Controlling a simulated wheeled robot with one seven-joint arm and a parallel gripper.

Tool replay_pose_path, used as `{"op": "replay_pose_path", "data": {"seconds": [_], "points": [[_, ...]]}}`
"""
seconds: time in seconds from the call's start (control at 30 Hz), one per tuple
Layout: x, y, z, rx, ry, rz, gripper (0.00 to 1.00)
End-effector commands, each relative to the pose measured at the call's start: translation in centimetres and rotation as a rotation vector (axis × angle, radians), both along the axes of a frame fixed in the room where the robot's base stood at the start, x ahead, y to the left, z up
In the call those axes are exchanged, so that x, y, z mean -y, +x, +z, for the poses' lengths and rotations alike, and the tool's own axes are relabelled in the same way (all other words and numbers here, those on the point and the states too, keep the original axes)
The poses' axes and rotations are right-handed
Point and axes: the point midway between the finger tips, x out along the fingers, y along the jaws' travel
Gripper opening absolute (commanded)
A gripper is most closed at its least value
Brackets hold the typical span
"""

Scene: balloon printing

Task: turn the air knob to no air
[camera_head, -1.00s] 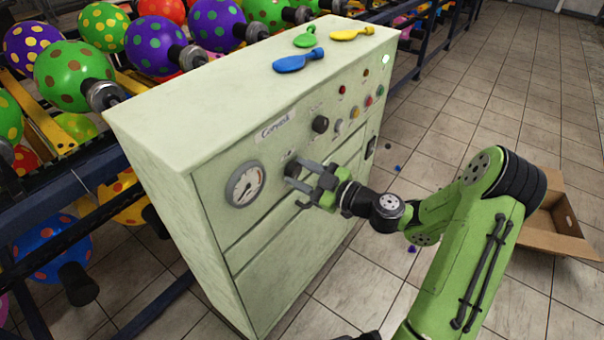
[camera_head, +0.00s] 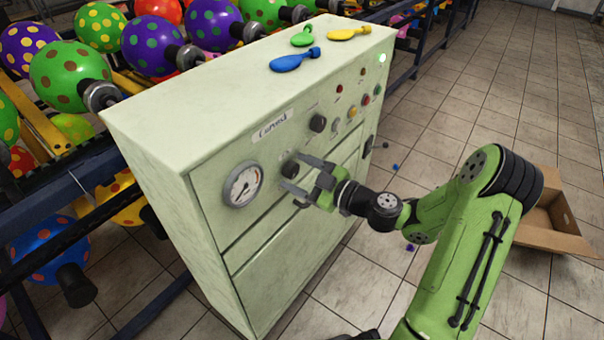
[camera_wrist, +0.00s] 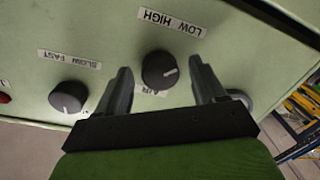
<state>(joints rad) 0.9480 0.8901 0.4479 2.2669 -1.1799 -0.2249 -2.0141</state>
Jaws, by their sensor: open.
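The air knob (camera_wrist: 160,70) is a round dark knob on the pale green cabinet's front. An AIR label is partly hidden below it in the wrist view, and a LOW HIGH label is above it. Its white pointer mark points toward the lower right in that view. My gripper (camera_wrist: 160,66) is open, with one finger on each side of the knob and a visible gap to both. In the head view, my gripper (camera_head: 292,172) reaches the panel from the right, around the air knob (camera_head: 290,169), just right of the gauge.
A second dark knob (camera_wrist: 68,97), labelled SLOW FAST, sits beside it. A pressure gauge (camera_head: 243,184) is left of my gripper in the head view. Buttons and lights (camera_head: 352,112) are farther along the panel. Flat balloons (camera_head: 296,60) lie on top. An open cardboard box (camera_head: 550,215) stands right.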

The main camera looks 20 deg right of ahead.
Motion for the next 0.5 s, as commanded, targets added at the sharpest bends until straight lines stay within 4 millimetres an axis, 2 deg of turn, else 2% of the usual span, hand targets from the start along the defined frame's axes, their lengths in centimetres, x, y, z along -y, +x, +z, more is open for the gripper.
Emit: {"op": "replay_pose_path", "data": {"seconds": [0.17, 0.5], "points": [[1.4, -1.6, 0.1, -0.003, 0.001, -0.004, 0.69], [7.5, -9.0, 0.6, -0.001, 0.0, -0.009, 0.69]]}}
